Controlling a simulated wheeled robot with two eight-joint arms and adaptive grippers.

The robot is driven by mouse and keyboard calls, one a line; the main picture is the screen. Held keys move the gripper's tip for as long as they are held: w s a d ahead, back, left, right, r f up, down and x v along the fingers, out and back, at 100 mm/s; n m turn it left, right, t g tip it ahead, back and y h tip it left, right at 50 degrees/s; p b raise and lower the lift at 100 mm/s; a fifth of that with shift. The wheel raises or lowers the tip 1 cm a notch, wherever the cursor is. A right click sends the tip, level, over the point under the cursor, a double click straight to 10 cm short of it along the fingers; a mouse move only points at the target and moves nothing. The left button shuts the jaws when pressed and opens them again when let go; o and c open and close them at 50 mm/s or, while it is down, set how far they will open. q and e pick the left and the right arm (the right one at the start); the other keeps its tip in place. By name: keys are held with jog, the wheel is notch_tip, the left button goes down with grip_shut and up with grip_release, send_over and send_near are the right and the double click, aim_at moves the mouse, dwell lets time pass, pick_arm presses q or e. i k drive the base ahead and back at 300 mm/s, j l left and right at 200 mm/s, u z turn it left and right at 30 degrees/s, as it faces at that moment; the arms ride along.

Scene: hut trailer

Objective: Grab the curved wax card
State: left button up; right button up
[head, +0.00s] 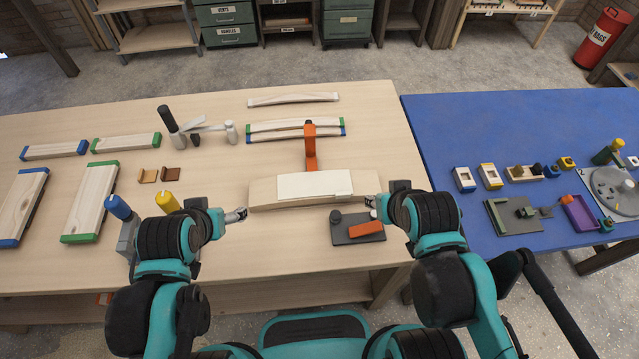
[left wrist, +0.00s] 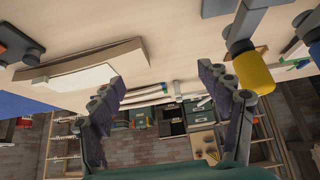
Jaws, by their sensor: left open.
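Two small bent pieces, a tan one (head: 148,176) and a dark brown one (head: 171,173), lie on the wooden table at left in the head view. I cannot tell for sure which is the curved wax card. My left gripper (head: 240,214) is open and empty, to the right of and nearer than both pieces, by the left end of a curved board (head: 262,192). The left wrist view shows its spread fingers (left wrist: 168,100) with nothing between them. My right gripper (head: 372,206) is by the board's right end; its jaws are too small to read.
A pale sheet (head: 315,185) lies on the curved board. An orange tool (head: 310,148) stands behind the board. A dark tray (head: 343,236) lies in front.

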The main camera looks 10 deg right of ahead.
aim_at(338, 184)
jog(key=k+l+u, duration=0.1)
jog(key=k+l, duration=0.2)
jog(key=k, duration=0.2)
jog(key=k+l+u, duration=0.1)
jog(key=l, duration=0.3)
jog(key=k+l, duration=0.1)
jog(key=l, duration=0.3)
jog(key=k+l+u, duration=0.15)
jog(key=l, duration=0.25)
jog(key=l+u, duration=0.1)
jog(key=l, duration=0.3)
jog(key=i+l, duration=0.1)
jog(key=l, duration=0.35)
jog(key=i+l+u, duration=0.15)
jog(key=l, duration=0.3)
jog(key=i+l, duration=0.1)
jog(key=l, duration=0.35)
